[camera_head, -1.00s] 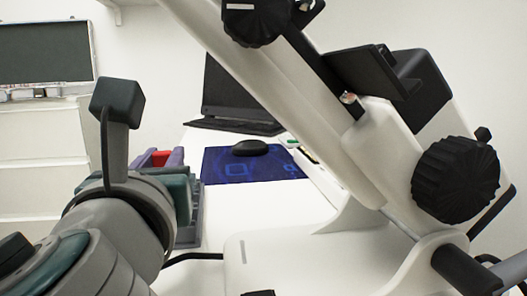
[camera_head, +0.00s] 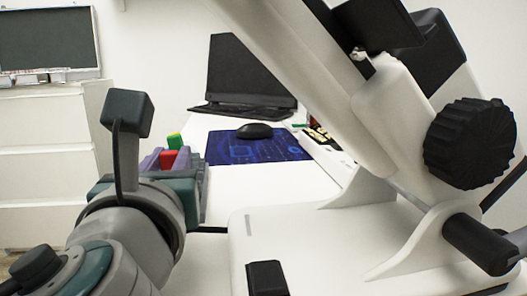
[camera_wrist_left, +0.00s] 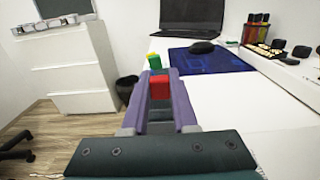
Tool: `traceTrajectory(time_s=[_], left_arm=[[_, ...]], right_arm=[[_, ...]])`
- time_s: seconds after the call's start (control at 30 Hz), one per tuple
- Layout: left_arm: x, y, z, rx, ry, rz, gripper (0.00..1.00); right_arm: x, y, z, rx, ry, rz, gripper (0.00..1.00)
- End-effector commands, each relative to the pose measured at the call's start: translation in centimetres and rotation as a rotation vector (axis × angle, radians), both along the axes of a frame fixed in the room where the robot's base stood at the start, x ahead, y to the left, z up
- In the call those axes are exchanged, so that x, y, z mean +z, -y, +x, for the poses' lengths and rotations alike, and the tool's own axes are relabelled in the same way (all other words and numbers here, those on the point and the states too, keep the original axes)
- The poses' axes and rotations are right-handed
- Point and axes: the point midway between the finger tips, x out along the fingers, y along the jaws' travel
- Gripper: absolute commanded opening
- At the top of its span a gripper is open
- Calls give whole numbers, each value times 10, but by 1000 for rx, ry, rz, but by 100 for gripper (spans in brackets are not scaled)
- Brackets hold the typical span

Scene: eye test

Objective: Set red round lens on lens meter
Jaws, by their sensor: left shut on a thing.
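The lens meter (camera_head: 290,240) is the large white instrument with a slanted arm and a ribbed black knob (camera_head: 470,143), filling the right half of the head view. My left gripper (camera_head: 167,154) is left of it, over the front of the desk, pointing away. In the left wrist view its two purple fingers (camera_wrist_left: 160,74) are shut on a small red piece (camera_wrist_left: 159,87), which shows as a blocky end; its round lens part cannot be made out. A green and yellow piece (camera_wrist_left: 154,60) shows just past it; whether they are joined is unclear. My right gripper is not in view.
A blue mat (camera_head: 228,151) with a black mouse (camera_head: 254,131) lies behind, before a laptop (camera_head: 235,78). Several small items (camera_wrist_left: 260,48) stand at the desk's right back. White drawers (camera_head: 50,165) stand left. The white desktop right of my gripper is bare in the wrist view.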

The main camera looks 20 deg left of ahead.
Motion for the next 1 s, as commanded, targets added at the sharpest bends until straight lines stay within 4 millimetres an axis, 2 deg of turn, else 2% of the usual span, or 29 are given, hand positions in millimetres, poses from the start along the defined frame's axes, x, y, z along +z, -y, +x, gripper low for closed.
traceTrajectory(time_s=[0.1, 0.13, 0.4, 0.73, 0.87, 1.0], left_arm=[[0, 0, 0, 0, 0, 0, 0], [0, 0, 0, 0, 0, 0, 30], [0, 0, 0, 0, 0, 0, 60], [0, 3, -4, -1, -1, -1, 61], [1, 12, -20, -1, -5, -3, 61], [1, 28, -45, -1, -6, -4, 61]], right_arm=[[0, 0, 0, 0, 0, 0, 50], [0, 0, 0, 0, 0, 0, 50], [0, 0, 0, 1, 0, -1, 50], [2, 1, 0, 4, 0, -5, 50], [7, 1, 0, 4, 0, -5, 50], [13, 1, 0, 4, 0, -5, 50]])
